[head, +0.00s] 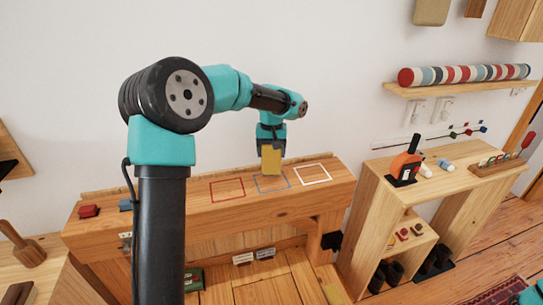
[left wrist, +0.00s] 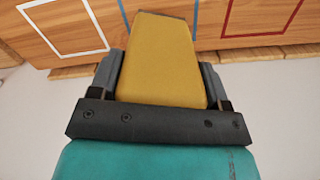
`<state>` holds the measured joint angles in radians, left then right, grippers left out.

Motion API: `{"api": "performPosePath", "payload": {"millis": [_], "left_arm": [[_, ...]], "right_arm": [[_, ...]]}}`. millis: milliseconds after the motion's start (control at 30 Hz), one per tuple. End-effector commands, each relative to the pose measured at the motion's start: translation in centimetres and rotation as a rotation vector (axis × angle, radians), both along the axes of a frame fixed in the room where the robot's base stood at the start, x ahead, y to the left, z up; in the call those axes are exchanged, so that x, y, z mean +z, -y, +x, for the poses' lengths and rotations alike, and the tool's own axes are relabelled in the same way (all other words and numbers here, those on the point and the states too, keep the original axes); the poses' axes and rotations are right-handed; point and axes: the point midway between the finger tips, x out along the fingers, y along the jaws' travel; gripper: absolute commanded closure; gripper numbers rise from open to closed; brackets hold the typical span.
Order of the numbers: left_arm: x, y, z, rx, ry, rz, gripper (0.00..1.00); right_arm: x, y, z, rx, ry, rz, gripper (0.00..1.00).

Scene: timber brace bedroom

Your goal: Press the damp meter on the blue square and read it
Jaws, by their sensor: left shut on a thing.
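The damp meter, a yellow block-like body (head: 271,161), is held in my left gripper (head: 270,148). It fills the space between the fingers in the left wrist view (left wrist: 160,60), with a dark far end. The blue square (head: 286,187) is an outline on the wooden bench beam, between a red and a white outline. No readout shows. In the left wrist view only a bit of blue line shows beside the meter. My right gripper is out of view.
The red square (head: 227,198) and white square (head: 326,181) flank the blue one. A red block (head: 89,211) lies at the beam's left end. A wooden shelf unit to the right carries an orange tool (head: 404,167). A striped roll (head: 465,74) lies on the wall shelf.

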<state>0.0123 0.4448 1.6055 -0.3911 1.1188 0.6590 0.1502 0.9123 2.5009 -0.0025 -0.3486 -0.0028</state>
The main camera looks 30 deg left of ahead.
Motion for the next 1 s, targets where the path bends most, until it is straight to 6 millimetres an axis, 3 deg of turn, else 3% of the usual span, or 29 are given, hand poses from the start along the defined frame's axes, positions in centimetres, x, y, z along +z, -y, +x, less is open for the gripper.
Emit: {"api": "performPosePath", "payload": {"millis": [533, 1000], "left_arm": [[3.4, 0.0, 0.0, 0.000, 0.003, 0.001, 0.64], [3.5, 0.0, 0.0, 0.000, 0.002, 0.001, 0.64]], "right_arm": [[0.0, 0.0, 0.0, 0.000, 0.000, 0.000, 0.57], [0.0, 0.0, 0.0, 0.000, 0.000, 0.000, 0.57]]}}
